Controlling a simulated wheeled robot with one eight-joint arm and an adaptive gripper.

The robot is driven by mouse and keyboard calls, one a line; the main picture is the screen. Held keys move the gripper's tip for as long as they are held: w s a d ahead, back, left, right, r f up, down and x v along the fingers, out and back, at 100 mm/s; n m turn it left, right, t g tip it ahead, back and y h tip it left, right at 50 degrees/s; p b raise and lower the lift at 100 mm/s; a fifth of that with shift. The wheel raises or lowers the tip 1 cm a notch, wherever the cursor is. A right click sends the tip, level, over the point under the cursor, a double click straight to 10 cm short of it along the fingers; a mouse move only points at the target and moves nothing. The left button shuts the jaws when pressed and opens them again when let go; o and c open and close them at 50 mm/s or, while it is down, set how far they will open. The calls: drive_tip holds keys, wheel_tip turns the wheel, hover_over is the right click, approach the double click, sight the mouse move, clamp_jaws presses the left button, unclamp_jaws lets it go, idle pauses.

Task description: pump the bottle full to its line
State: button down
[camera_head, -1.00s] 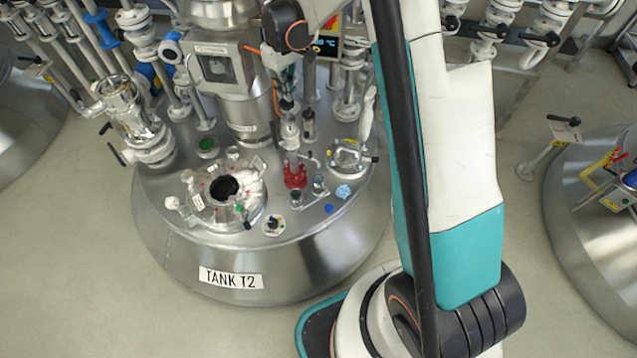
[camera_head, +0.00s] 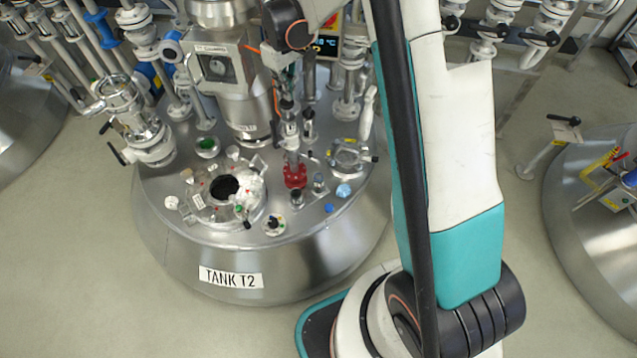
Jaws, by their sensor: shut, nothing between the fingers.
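My gripper (camera_head: 288,108) is small in the view, pointing down over the top of tank T2 (camera_head: 262,270). It is shut and appears empty. It is at the upper part of a slim grey sampling fitting (camera_head: 292,143) that rises from a red flange (camera_head: 295,177). I cannot tell whether it touches the fitting. A small clear vessel with a dark top (camera_head: 309,124) stands just right of the fitting; it may be the bottle. Its line and liquid level are too small to make out.
An open round port (camera_head: 224,187) lies left of the red flange. A large metal column (camera_head: 240,105) with a square window stands close left of my gripper. Glass-windowed fitting (camera_head: 347,152) and valves stand to the right. The floor right of the tank is partly clear.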

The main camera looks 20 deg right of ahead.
wheel_tip(320, 180, up, 6)
drive_tip(key=p, duration=0.3)
drive_tip(key=shift+p, duration=0.3)
idle(0.4)
